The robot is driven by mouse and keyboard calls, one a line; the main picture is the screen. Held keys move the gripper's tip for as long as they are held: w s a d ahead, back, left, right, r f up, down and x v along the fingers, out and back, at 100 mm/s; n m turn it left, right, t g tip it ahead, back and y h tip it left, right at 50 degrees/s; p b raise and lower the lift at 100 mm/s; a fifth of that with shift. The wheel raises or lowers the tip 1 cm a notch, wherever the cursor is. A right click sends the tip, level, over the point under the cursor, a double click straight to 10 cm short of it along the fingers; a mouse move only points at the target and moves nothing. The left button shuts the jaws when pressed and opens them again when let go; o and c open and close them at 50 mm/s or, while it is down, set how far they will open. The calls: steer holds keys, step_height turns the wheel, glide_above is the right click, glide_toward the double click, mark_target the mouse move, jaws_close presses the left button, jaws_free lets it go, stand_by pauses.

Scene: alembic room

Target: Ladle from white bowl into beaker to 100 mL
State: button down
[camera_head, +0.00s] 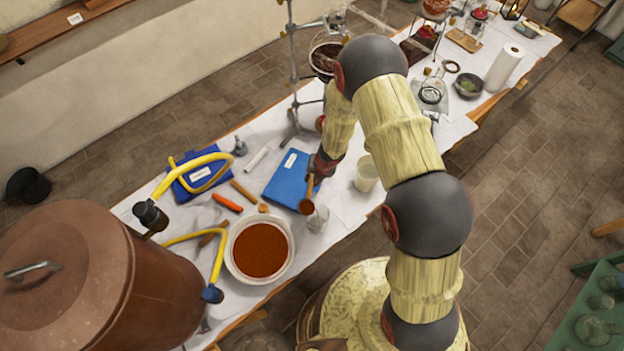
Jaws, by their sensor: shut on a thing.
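The white bowl (231,262) stands on the table's near part and holds red-brown liquid. My gripper (314,176) is shut on a brown ladle (307,206), right of and beyond the bowl. The ladle's cup hangs low, just above or beside the rim of a clear glass beaker (318,220); I cannot tell whether it touches. The beaker stands right of the bowl. Its level and markings are too small to read. My arm hides part of the table behind the gripper.
A blue folder (285,178) lies behind the ladle. A pale cup (366,174) stands to the right. An orange-handled tool (227,202) lies behind the bowl. A large copper vessel (120,285) with yellow hoses is at left. A metal stand (293,90) rises behind.

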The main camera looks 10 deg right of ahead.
steer(key=shift+d+t+y+b, duration=0.25)
steer(key=shift+y+b, duration=0.4)
steer(key=shift+b, duration=0.75)
steer(key=shift+d+t+y+b, duration=0.2)
steer(key=shift+y+b, duration=0.45)
steer(key=shift+b, duration=0.75)
steer(key=shift+s+d+t+y+b, duration=0.15)
steer(key=shift+d+t+y+b, duration=0.15)
steer(key=shift+y+b, duration=0.8)
steer(key=shift+s+d+t+y+b, duration=0.2)
steer(key=shift+y+b, duration=0.5)
steer(key=shift+b, duration=0.65)
steer(key=shift+d+m+t+y+b, duration=0.4)
steer(key=shift+y+b, duration=0.8)
steer(key=shift+b, duration=0.65)
steer(key=shift+s+d+f+t+y+b, duration=0.1)
steer(key=shift+d+t+y+b, duration=0.35)
steer(key=shift+y+b, duration=0.85)
steer(key=shift+s+d+f+t+y+b, duration=0.1)
steer(key=shift+d+t+y+b, duration=0.25)
steer(key=shift+y+b, duration=0.95)
steer(key=shift+r+p, duration=0.25)
steer(key=shift+p, duration=0.05)
steer(key=shift+a+h+p, duration=0.15)
steer(key=shift+h+p, duration=0.55)
steer(key=shift+p, duration=0.2)
